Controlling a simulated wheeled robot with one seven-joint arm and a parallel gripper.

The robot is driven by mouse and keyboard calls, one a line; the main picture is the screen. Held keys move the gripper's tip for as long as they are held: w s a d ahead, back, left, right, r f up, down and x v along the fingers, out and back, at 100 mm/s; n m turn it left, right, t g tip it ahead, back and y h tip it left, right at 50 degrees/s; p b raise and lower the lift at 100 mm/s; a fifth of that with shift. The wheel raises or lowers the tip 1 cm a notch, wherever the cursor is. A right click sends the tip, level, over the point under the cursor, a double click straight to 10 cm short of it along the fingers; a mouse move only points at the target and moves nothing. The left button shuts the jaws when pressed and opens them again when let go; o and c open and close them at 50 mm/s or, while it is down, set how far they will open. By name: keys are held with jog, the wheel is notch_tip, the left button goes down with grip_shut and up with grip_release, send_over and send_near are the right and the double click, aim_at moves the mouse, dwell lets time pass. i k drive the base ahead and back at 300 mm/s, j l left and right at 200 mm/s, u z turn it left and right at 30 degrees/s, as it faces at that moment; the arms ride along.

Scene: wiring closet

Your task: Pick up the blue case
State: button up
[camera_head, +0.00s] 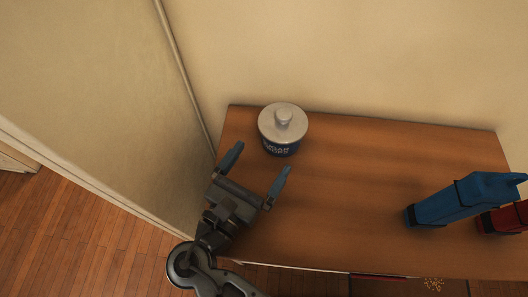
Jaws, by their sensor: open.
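A blue case (450,203) with dark bands stands on the right part of the wooden table, near its front edge. It tapers to a narrow end at the upper right. My gripper (259,163) is over the left part of the table, well to the left of the blue case. Its jaws are open and empty, with the two fingers spread apart and pointing toward the back of the table. My gripper and the blue case are clearly apart.
A round tin (281,146) with a pale knobbed lid and dark blue side stands just beyond my fingertips. A red object (496,221) sits right of the blue case, partly cut off. The middle of the wooden table (350,190) is clear. Walls close in behind and left.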

aim_at(477, 192)
jog(key=k+j, duration=0.65)
jog(key=k, duration=0.25)
